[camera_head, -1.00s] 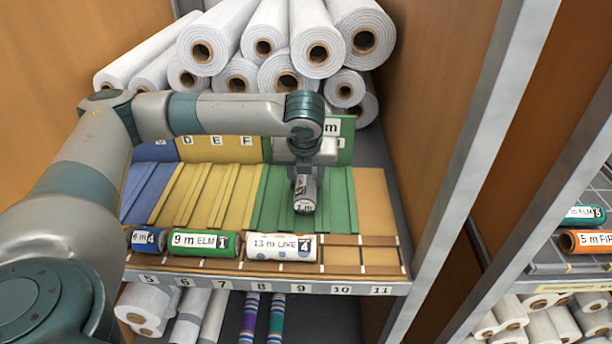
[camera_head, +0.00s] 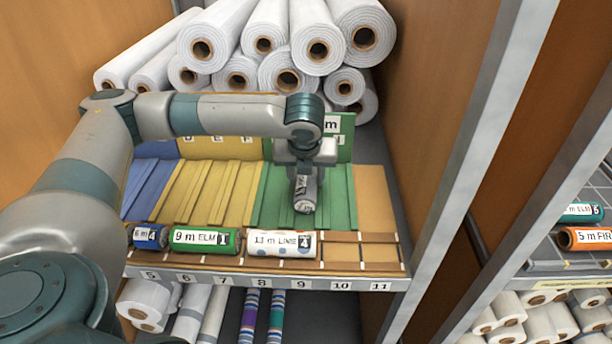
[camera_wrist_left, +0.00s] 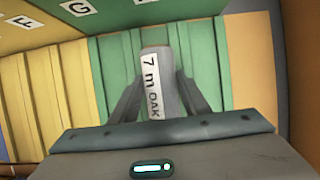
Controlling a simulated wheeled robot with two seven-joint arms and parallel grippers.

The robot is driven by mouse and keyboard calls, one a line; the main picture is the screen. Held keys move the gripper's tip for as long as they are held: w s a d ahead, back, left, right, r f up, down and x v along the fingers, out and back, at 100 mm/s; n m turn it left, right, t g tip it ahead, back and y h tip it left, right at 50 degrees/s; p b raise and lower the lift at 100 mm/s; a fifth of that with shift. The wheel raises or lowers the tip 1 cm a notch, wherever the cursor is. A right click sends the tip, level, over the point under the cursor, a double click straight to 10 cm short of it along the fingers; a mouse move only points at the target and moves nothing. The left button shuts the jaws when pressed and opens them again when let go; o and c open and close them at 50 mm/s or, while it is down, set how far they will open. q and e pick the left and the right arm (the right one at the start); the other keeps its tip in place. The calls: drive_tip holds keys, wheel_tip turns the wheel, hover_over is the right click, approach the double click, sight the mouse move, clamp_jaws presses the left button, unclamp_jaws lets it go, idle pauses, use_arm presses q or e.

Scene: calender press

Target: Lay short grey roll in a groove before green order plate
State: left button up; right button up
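The short grey roll (camera_head: 305,196), labelled 7 m OAK in the left wrist view (camera_wrist_left: 160,70), is at the green grooved bed (camera_head: 340,195), pointing away from me. My left gripper (camera_head: 305,178) is over it, with a finger (camera_wrist_left: 126,102) on each side against the roll; it looks shut on it. The green order plate (camera_head: 345,140) stands upright behind, partly hidden by my wrist. It shows with a letter G in the left wrist view (camera_wrist_left: 150,14). I cannot tell whether the roll rests fully in a groove. My right gripper is not in view.
In front lies a brown rack (camera_head: 340,255) with a white dotted roll (camera_head: 282,244), a green 9 m ELM roll (camera_head: 205,240) and a blue roll (camera_head: 148,237). Yellow grooves (camera_head: 205,190) are left of the green bed. Big white rolls (camera_head: 290,50) are stacked behind.

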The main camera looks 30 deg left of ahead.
sight(306, 186)
use_arm(q)
drive_tip(key=shift+o, duration=1.2)
drive_tip(key=shift+f, duration=0.1)
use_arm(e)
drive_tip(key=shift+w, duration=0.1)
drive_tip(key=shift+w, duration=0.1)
use_arm(q)
drive_tip(key=shift+a+r+b, duration=0.1)
drive_tip(key=shift+r+b, duration=0.35)
drive_tip(key=shift+r, duration=0.05)
drive_tip(key=v, duration=1)
drive_tip(key=shift+r+b, duration=0.3)
drive_tip(key=shift+v, duration=0.9)
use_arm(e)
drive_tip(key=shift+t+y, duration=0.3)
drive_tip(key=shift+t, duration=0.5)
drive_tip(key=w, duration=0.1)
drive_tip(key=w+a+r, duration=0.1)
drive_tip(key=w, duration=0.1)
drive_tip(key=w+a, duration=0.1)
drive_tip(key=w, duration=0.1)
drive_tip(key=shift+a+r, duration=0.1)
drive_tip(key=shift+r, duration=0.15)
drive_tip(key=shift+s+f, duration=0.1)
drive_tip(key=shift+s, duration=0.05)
use_arm(q)
drive_tip(key=shift+f, duration=0.1)
